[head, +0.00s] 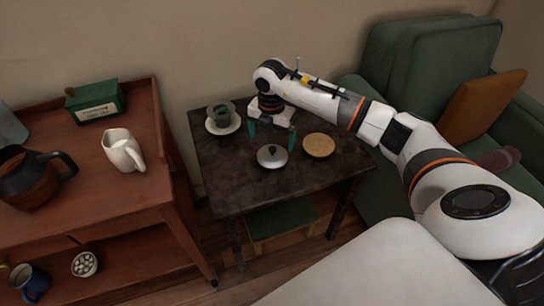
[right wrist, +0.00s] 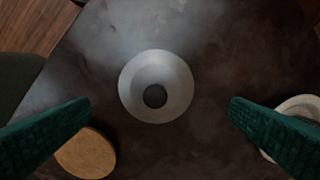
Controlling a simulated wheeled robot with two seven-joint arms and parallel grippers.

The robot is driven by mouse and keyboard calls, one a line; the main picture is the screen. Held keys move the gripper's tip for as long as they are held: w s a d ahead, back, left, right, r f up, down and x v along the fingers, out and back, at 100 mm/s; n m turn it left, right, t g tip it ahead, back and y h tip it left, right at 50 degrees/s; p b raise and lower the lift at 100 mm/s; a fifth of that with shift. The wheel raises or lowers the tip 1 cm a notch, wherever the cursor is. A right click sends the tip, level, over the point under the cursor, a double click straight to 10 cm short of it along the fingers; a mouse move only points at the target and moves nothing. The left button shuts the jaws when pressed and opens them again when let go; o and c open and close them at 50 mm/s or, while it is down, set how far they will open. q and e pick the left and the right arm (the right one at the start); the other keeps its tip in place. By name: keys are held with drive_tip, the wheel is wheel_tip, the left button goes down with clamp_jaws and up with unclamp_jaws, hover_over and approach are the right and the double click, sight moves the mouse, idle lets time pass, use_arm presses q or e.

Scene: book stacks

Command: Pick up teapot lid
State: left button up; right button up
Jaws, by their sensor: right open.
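The teapot lid (head: 272,156) is a silver-grey disc with a dark round knob, lying on the dark side table (head: 230,190). In the right wrist view the lid (right wrist: 157,86) lies between the two finger lines, a little beyond the tips. My right gripper (head: 272,138) reaches over the table from the right, pointing down, just behind the lid in the head view. Its green fingers are spread wide, and in the wrist view the open gripper (right wrist: 160,106) is empty. The left gripper is not in view.
A round cork mat (head: 319,145) lies right of the lid. A grey cup (head: 222,114) on a white saucer (head: 212,128) stands at the back left. A wooden cart (head: 85,165) holds a white pitcher (head: 123,150) and dark coffee pot (head: 32,178). A green armchair (head: 425,60) stands behind right.

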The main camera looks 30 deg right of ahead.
sight(273, 149)
drive_tip(key=f, duration=0.3)
drive_tip(key=f+b, duration=0.1)
drive_tip(key=f, duration=0.1)
drive_tip(key=shift+s, duration=0.3)
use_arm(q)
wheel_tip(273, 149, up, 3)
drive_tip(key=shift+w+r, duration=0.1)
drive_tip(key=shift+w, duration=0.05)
use_arm(e)
drive_tip(key=shift+c, duration=0.3)
drive_tip(key=shift+s, duration=0.1)
drive_tip(key=c, duration=1.2)
drive_tip(key=shift+a+f, duration=0.1)
drive_tip(key=shift+f, duration=0.05)
clamp_jaws()
